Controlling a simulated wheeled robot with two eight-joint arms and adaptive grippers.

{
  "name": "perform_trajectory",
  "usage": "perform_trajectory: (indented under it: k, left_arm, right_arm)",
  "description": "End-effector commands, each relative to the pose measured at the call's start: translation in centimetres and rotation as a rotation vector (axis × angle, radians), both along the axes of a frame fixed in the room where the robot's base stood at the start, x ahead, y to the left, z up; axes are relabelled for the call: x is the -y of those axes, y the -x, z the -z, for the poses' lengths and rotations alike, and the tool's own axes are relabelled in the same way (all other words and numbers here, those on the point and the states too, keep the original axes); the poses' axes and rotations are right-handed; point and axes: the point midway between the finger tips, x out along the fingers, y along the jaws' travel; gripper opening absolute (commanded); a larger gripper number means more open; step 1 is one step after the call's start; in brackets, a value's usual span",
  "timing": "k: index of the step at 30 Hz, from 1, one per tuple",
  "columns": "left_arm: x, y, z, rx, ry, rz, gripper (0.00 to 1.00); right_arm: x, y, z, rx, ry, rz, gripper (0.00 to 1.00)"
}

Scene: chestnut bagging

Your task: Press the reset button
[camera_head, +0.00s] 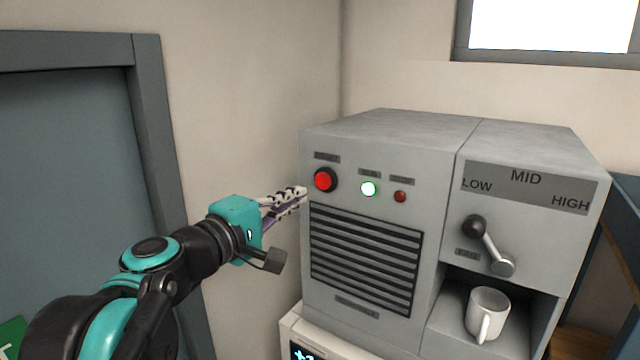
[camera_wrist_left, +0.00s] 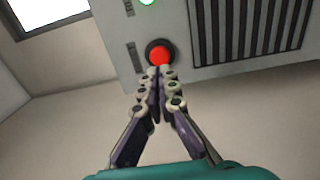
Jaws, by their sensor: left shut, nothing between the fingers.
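The red reset button (camera_head: 323,180) sits in a black ring at the upper left of the grey machine's front (camera_head: 340,148). My left gripper (camera_head: 303,192) is shut and empty, its fingertips just left of and slightly below the button in the head view. In the left wrist view the closed fingertips (camera_wrist_left: 160,72) lie right at the edge of the red button (camera_wrist_left: 160,54) and overlap its lower rim. I cannot tell whether they touch it. My right gripper is not in view.
A lit green lamp (camera_head: 369,188) and a small dark red lamp (camera_head: 400,196) are right of the button. A vent grille (camera_head: 365,258) lies below. A lever (camera_head: 488,246) and a white mug (camera_head: 487,313) are at the right. A grey door (camera_head: 70,190) stands at the left.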

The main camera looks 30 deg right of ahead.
Motion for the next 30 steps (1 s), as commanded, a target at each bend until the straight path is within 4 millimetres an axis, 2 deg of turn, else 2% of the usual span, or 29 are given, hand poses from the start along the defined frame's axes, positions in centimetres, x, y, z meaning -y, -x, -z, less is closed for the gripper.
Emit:
perform_trajectory:
  k: [13,30]
  left_arm:
    - [-2.9,1.2,0.0,0.000,0.000,-0.002,0.00]
    - [-3.2,1.3,0.0,0.000,0.000,-0.001,0.00]
  right_arm:
    - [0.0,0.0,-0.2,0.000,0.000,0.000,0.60]
    - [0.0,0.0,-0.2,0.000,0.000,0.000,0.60]
